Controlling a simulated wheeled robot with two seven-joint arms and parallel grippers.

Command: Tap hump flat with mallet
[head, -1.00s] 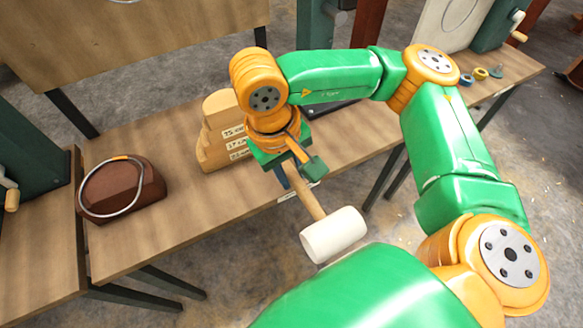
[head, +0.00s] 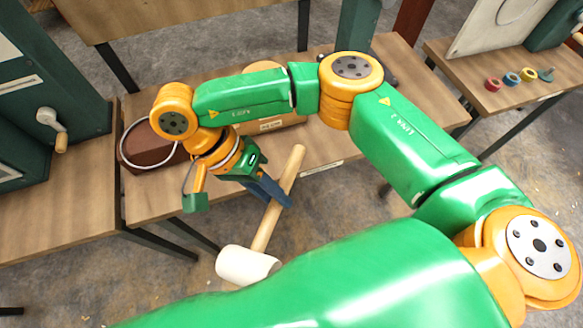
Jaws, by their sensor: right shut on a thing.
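The mallet has a white head (head: 246,265) and a pale wooden handle (head: 277,198). My right gripper (head: 272,193) is shut on the handle. The mallet hangs in front of the table's front edge, its head low and toward me, its handle end up to the right. Any hump in the ring is too small or hidden to tell. My left gripper is not in view.
The wooden table (head: 345,150) has bare room right of my gripper. A stepped wooden block (head: 268,122) stands behind my arm, mostly hidden. A green machine with a crank (head: 50,118) stands at the left. Small coloured rings (head: 511,79) lie on the right table.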

